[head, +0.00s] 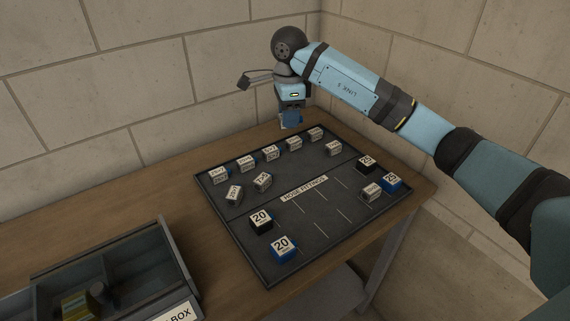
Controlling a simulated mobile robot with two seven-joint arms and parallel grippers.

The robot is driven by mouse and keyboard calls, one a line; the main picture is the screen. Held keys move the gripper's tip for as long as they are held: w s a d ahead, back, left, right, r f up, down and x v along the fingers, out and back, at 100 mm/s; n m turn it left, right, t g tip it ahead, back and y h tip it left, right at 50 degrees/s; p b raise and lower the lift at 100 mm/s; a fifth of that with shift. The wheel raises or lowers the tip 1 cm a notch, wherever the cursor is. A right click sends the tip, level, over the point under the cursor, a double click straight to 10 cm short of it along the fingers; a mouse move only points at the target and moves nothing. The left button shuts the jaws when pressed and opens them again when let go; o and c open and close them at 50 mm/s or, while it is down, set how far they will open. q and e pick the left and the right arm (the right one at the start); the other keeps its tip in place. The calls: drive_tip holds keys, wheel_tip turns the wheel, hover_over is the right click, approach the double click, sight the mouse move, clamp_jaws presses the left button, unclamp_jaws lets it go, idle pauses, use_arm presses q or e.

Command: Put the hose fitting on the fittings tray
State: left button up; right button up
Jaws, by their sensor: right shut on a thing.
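The fittings tray (325,237) is a dark flat tray on the wooden table, with a "HOSE FITTINGS" label across its middle. My right gripper (290,117) points down above the tray's far edge, shut on a small blue hose fitting (291,121). The fitting appears clear of the tray; its label cannot be read, and the gripper hides part of it. My left gripper is out of view.
In front stand a black block (261,220) and blue block (282,249) at left, and more blocks (391,183) at right, with bare lined lanes between. A divided box (170,255) stands lower left.

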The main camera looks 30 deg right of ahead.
sight(288, 173)
wheel_tip(288, 173, down, 16)
drive_tip(key=shift+r, duration=0.25)
drive_tip(key=shift+f, duration=0.15)
drive_tip(key=o, duration=0.9)
drive_tip(key=shift+o, duration=0.2)
wheel_tip(288, 173, up, 12)
drive_tip(key=shift+r, duration=0.2)
